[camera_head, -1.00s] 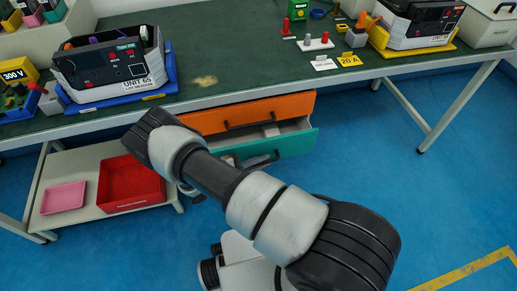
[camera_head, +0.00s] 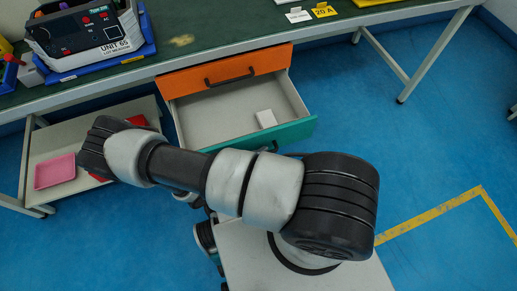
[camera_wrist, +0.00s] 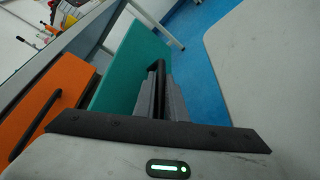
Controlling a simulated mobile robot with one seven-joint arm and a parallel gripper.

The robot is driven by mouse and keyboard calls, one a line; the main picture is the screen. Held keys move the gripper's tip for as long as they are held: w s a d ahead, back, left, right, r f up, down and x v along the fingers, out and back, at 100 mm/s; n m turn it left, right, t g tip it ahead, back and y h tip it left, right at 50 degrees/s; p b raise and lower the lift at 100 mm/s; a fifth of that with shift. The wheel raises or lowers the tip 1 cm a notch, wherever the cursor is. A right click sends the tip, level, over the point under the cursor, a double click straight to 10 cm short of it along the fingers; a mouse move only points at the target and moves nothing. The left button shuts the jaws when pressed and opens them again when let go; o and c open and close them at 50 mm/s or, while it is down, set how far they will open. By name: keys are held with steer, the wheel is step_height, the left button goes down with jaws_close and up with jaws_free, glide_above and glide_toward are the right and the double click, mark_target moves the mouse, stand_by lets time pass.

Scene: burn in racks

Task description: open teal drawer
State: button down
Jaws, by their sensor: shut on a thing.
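The teal drawer (camera_head: 297,131) is pulled well out below the orange drawer. Its pale interior shows in the head view, with a small white box (camera_head: 266,118) inside toward the right. In the wrist view the teal front (camera_wrist: 133,68) fills the middle, and its dark bar handle (camera_wrist: 157,68) runs between the fingers of my gripper (camera_wrist: 163,92). The fingers are shut on the handle.
The orange drawer (camera_head: 222,74) above is closed. A device marked UNIT 65 (camera_head: 85,38) stands on the bench. A lower shelf at left holds a pink tray (camera_head: 55,171) and a mostly hidden red bin (camera_head: 138,120). The blue floor at right is clear, with yellow tape (camera_head: 430,214).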

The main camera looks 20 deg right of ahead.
steer(key=shift+a, duration=0.1)
steer(key=c, duration=2.1)
jaws_free()
steer(key=v, duration=1.7)
steer(key=shift+s+a+r+p, duration=0.1)
steer(key=shift+s+a+p, duration=0.1)
steer(key=shift+p, duration=0.1)
